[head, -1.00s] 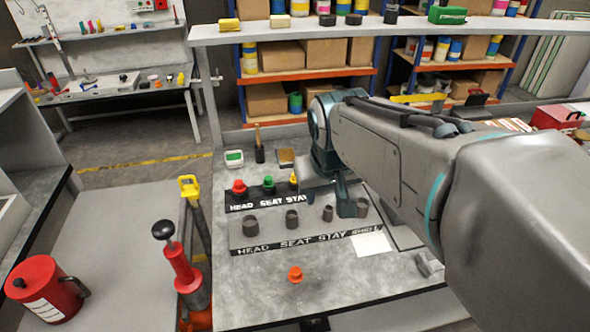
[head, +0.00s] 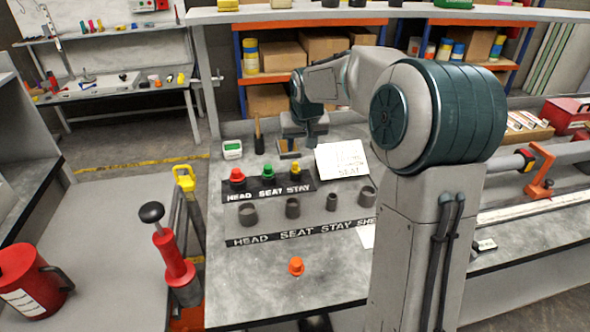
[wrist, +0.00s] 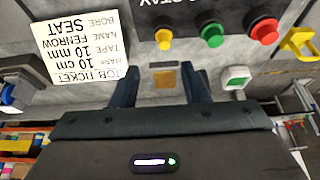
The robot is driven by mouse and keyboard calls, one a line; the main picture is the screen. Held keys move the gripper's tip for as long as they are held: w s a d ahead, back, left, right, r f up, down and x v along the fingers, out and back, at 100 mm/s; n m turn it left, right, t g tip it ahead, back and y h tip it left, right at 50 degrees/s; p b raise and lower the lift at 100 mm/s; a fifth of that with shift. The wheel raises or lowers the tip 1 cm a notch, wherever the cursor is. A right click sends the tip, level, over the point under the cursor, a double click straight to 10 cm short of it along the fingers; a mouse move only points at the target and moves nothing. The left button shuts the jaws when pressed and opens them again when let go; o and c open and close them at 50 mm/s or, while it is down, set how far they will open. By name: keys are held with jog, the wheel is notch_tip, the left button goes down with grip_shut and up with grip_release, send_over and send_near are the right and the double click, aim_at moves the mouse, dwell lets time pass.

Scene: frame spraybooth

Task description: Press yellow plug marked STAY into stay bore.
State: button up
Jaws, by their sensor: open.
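The yellow plug (head: 295,169) stands in the black rack strip (head: 268,194) above the word STAY, right of the green plug (head: 268,172) and red plug (head: 237,175). It also shows in the wrist view (wrist: 164,39). The stay bore (head: 332,201) is a dark grey ring on the block in front, between the seat bore (head: 292,207) and the rightmost bore (head: 367,196). My gripper (wrist: 162,88) is open and empty, at the back of the bench beyond the yellow plug. A brass-coloured block (wrist: 165,78) shows between its fingers.
A job ticket (head: 342,159) reading "BORE SEAT" lies right of the rack. An orange plug (head: 296,266) stands alone on the front bench. The front bench is otherwise mostly clear.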

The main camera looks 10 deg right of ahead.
aim_at(295, 163)
jog(key=shift+a+p+x, duration=0.2)
jog(key=shift+x, duration=2.15)
jog(key=shift+a+p+x, duration=0.15)
jog(key=shift+a+x, duration=0.05)
jog(key=shift+x, duration=2.15)
grip_shut()
